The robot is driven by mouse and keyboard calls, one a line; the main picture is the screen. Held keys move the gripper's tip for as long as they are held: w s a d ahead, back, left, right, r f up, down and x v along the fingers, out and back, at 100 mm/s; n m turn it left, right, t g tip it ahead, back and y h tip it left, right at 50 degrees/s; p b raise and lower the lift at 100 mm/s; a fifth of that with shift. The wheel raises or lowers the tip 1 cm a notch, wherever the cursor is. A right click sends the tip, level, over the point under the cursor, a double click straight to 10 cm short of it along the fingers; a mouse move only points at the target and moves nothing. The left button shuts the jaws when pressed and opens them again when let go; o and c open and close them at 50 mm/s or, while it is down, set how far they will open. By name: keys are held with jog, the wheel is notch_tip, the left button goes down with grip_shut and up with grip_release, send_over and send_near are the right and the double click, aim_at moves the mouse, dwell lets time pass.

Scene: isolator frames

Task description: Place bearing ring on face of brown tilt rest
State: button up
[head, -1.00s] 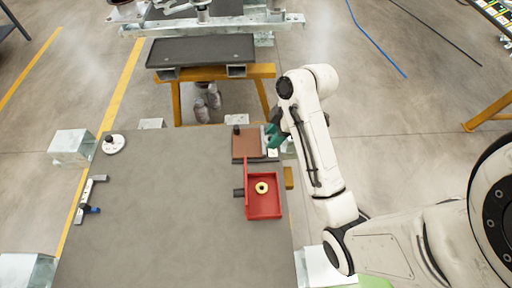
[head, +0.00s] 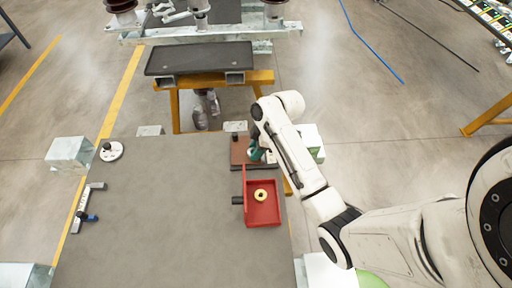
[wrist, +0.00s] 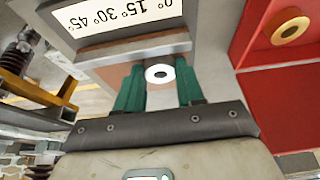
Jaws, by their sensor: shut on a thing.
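The brown tilt rest (head: 239,151) is at the far right of the grey table, behind the red tray. Its angle scale (wrist: 112,14) and part of its brown surface (wrist: 135,49) show in the wrist view. My gripper (head: 256,153) is over the rest's right part and hides some of it. I cannot tell whether the ring touches the rest. The ring is hidden in the head view.
A red tray (head: 274,216) holds a yellow ring (head: 261,195), in front of the rest. A white disc with a black knob (head: 111,152) and a clamp-like tool (head: 85,210) lie at the table's left. The middle of the table (head: 165,215) is clear.

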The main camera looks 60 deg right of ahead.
jog(key=shift+f, duration=0.1)
jog(key=o, duration=1.1)
